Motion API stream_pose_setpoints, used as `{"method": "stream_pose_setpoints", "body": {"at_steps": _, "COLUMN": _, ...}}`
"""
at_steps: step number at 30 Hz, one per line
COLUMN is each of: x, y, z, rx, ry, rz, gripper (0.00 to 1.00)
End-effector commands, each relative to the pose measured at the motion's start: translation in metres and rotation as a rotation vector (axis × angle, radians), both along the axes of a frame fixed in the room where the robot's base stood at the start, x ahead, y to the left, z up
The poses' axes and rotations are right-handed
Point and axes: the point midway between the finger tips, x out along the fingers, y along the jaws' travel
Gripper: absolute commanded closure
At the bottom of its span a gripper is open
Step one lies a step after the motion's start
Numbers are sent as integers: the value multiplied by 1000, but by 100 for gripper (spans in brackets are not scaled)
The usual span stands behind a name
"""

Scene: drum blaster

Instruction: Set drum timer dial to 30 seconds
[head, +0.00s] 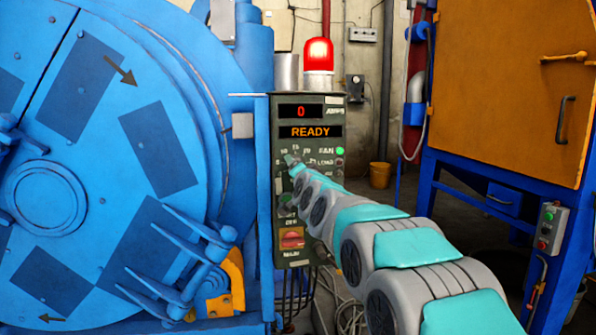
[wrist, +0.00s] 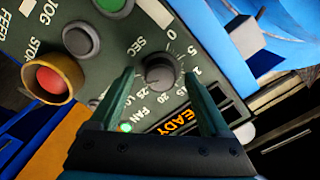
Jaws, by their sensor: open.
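The timer dial (wrist: 159,72) is a dark round knob on the grey-green control panel (head: 310,180), with "SEC" and a ring of numbers printed around it. Numbers from 0 up to about 25 can be read; which one the knob points to is not clear. My gripper (wrist: 160,78) is open, with one finger on each side of the dial; whether either touches it I cannot tell. In the head view my gripper (head: 291,160) is at the panel's left part, and my arm hides the dial. The displays show a red 0 (head: 301,111) and an orange READY (head: 310,132).
A red-and-yellow stop button (wrist: 53,80) and a grey button (wrist: 80,38) are near the dial. The big blue drum (head: 110,130) stands left of the panel. An orange-and-blue cabinet (head: 505,90) stands right. A lit red beacon (head: 318,55) is above the panel.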

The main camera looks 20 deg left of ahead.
Motion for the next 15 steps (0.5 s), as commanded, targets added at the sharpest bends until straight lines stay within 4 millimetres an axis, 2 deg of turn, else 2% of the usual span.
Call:
{"method": "stream_pose_setpoints", "body": {"at_steps": 8, "x": -1, "y": -1, "z": 1, "rx": 1, "ry": -2, "rz": -1, "gripper": 20}}
{"method": "stream_pose_setpoints", "body": {"at_steps": 15, "x": -12, "y": -8, "z": -1, "rx": 0, "ry": 1, "rz": -1, "gripper": 20}}
